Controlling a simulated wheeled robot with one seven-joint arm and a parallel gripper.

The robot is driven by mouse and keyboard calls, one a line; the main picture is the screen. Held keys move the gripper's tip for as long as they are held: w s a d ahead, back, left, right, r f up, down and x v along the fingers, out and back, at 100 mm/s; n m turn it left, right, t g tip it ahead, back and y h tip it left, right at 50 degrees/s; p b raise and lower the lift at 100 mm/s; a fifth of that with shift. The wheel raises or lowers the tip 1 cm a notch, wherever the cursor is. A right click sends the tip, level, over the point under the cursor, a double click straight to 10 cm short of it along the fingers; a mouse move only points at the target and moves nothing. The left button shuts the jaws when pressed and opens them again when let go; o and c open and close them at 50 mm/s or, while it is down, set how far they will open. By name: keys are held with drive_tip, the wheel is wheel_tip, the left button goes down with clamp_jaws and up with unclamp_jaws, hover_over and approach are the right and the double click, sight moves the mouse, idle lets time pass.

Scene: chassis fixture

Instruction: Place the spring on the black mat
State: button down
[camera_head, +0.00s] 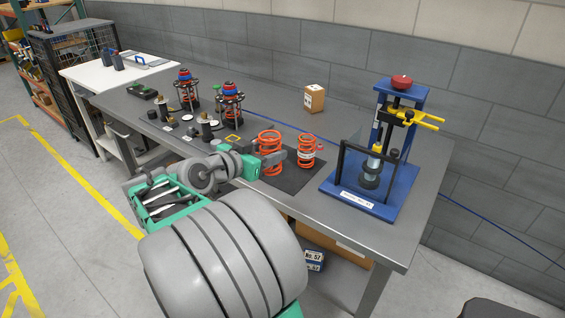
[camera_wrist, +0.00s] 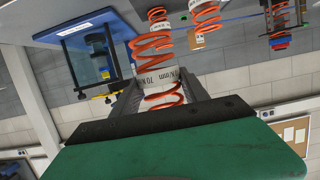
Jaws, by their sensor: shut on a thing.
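My gripper (camera_head: 280,157) is shut on an orange coil spring (camera_head: 269,139) with a white printed core. In the wrist view, the held spring (camera_wrist: 151,43) stands between my dark fingers, and my gripper's body hides part of it. The black mat (camera_head: 290,182) lies on the bench beneath and to the right of my gripper. I cannot tell whether the held spring touches it. Another orange spring (camera_head: 307,147) with a white label stands upright to the right of the held one. The wrist view shows further orange coils (camera_wrist: 206,17) beyond the held spring.
A blue press fixture (camera_head: 365,195) stands right of the mat. Two spring assemblies (camera_head: 230,103) and small parts lie to the left. A small cardboard box (camera_head: 314,98) sits near the wall. The bench top (camera_head: 350,238) is clear along the front right.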

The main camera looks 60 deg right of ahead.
drive_tip(key=d+f, duration=0.3)
drive_tip(key=f, duration=0.1)
drive_tip(key=w+d+f+p, duration=0.1)
drive_tip(key=d+f, duration=0.2)
drive_tip(key=d, duration=0.1)
drive_tip(key=w+d+f+p, duration=0.1)
drive_tip(key=d+f, duration=0.3)
drive_tip(key=shift+f, duration=0.3)
drive_tip(key=shift+a+f+b, duration=0.1)
drive_tip(key=shift+f+b, duration=0.1)
drive_tip(key=shift+b, duration=0.1)
drive_tip(key=c, duration=0.8)
unclamp_jaws()
